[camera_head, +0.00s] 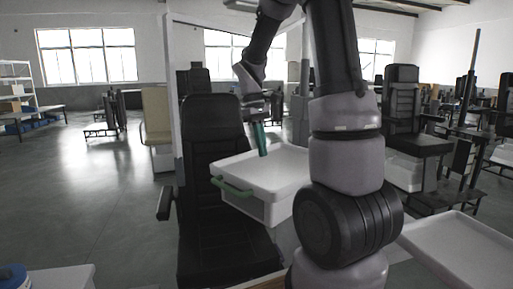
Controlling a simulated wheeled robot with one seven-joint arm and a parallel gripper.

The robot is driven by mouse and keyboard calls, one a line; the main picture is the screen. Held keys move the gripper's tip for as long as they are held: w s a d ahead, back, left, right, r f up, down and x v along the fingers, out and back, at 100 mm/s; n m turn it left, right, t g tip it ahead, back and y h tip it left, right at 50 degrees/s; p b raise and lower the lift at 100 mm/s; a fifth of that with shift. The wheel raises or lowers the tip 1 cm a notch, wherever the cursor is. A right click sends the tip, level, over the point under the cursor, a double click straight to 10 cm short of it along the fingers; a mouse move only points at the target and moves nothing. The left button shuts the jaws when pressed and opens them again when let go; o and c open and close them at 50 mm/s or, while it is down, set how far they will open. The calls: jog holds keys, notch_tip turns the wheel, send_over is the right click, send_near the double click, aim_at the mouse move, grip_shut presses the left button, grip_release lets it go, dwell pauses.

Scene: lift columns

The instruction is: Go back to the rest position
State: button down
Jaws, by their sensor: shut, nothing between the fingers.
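My gripper (257,114) hangs at the end of my arm, which bends down from the top of the view. It is above the back left part of a white tray-like box (290,163). It is small and dark in the picture, and it appears shut. A teal upright piece (261,139) shows right below it, over the box's rim. I cannot tell whether this piece belongs to the gripper or stands apart. The box has a green handle (232,188) on its near left side. My arm hides the box's right part.
A black chair (215,140) stands close left of the box. Another black seat (403,110) and frames stand at the right. A white tray (465,245) is at the lower right, and a pale surface (60,279) at the lower left. The floor at left is open.

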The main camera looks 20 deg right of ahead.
jog(key=s+a+r+m+t+y, duration=0.1)
jog(key=s+a+r+m+t, duration=0.2)
jog(key=s+r, duration=0.4)
jog(key=s+a+r+m+t+y, duration=0.2)
jog(key=s+a+r+m+t, duration=0.1)
jog(key=s+r+m+t, duration=0.2)
jog(key=shift+s+a+r+m+t, duration=0.3)
jog(key=shift+s+a+r+t, duration=0.1)
jog(key=shift+s+r+t, duration=0.55)
jog(key=shift+f, duration=0.1)
